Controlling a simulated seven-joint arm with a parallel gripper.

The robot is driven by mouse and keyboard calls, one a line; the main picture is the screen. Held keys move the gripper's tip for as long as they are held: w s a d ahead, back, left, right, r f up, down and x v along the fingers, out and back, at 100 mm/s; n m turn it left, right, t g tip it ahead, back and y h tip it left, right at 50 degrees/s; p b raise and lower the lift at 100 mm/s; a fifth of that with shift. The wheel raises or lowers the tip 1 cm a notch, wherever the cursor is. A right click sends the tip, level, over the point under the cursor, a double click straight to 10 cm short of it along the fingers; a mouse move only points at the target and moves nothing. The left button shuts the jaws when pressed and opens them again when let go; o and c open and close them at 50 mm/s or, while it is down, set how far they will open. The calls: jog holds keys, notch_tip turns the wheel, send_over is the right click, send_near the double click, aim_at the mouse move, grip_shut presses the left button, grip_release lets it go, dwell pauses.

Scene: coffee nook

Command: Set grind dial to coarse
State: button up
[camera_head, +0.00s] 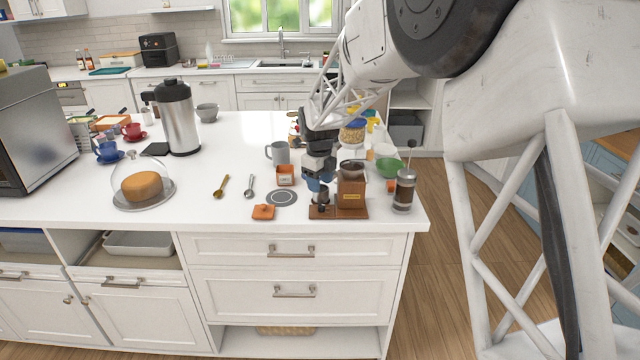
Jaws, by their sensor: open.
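The coffee grinder (352,193) stands on a wooden base near the right front of the white island. It has a wooden body with a small yellow label and a dark bowl-shaped top. My gripper (321,192) points down just left of the grinder body, over the left part of its base. The gripper is open. A small dark upright part (321,198) shows at the fingertips; I cannot tell whether it is the grind dial or whether the fingers touch it. The dial's setting cannot be read at this size.
A French press (404,190) stands close right of the grinder, with a green bowl (389,167) behind. The counter's front centre is clear.

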dwell(0.3)
jog(key=n, duration=1)
jog(key=shift+n, duration=0.4)
jog(key=n, duration=1)
jog(key=shift+d+n, duration=0.1)
jog(key=shift+n, duration=0.2)
jog(key=n, duration=0.4)
jog(key=shift+n, duration=0.4)
jog(key=n, duration=0.5)
jog(key=shift+s, duration=0.1)
jog(key=n, duration=0.4)
jog(key=shift+n, duration=0.4)
jog(key=n, duration=0.6)
jog(key=shift+f, duration=0.1)
